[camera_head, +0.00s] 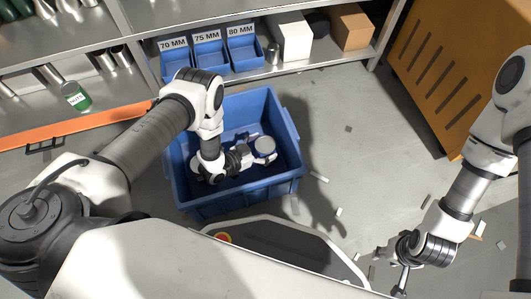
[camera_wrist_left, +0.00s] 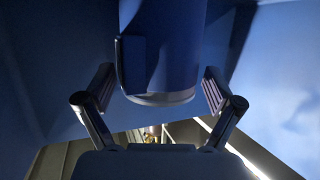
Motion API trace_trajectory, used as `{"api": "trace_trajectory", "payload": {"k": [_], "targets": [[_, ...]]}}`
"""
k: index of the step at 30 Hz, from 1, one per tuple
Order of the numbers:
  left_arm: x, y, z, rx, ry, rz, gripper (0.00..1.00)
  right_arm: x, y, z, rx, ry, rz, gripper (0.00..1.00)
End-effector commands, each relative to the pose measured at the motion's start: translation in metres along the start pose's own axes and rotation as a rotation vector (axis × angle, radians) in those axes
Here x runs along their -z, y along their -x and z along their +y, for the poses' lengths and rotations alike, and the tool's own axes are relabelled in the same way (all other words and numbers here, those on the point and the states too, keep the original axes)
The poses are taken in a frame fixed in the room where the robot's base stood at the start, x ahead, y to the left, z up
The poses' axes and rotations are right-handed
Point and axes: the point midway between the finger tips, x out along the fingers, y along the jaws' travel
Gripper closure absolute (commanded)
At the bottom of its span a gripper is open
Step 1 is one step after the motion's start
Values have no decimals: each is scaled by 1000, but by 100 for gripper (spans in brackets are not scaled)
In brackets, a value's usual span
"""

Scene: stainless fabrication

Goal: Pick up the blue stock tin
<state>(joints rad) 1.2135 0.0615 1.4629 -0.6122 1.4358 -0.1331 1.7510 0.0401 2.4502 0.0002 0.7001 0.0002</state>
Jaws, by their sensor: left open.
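The blue stock tin (camera_head: 265,145) is inside the blue crate (camera_head: 284,184), its pale round end showing in the head view. In the left wrist view the tin (camera_wrist_left: 178,50) appears as a blue cylinder with a silver rim, its far end cut off by the top edge. My left gripper (camera_head: 257,148) reaches down into the crate. Its fingers are spread on either side of the tin, with gaps visible in the left wrist view (camera_wrist_left: 158,88). My right gripper (camera_head: 402,278) is at the lower right over the floor, away from the crate; its jaw opening is unclear.
The crate walls stand close around my left gripper. Behind is a metal shelf with blue bins (camera_head: 209,54), a white box (camera_head: 290,36) and a green-labelled tin (camera_head: 76,96). An orange cabinet (camera_head: 440,75) stands right. Small scraps litter the grey floor.

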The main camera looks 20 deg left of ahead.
Motion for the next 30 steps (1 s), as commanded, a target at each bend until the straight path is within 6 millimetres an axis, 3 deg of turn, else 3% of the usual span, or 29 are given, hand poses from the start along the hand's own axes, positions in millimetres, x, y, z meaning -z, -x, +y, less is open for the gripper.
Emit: {"api": "trace_trajectory", "payload": {"k": [1, 4, 11, 14, 18, 30], "targets": [[-7, -14, 1, -2, -2, 4, 8, 0, -17, 0, 0, -2, 1, 60], [-5, -30, 1, -2, -1, 3, 8, 1, -24, 1, 0, -5, 2, 60], [0, -33, 0, 0, 1, -1, 8, 2, -22, 1, -1, -6, 4, 60], [0, -33, 0, 0, 1, -1, 40, 1, -21, 1, -1, -6, 4, 60], [0, -33, 0, 0, 1, -1, 90, 1, -22, 1, -1, -5, 3, 60], [9, -30, 0, 1, 0, 1, 91, 1, -15, 1, 0, -5, 2, 60]]}}
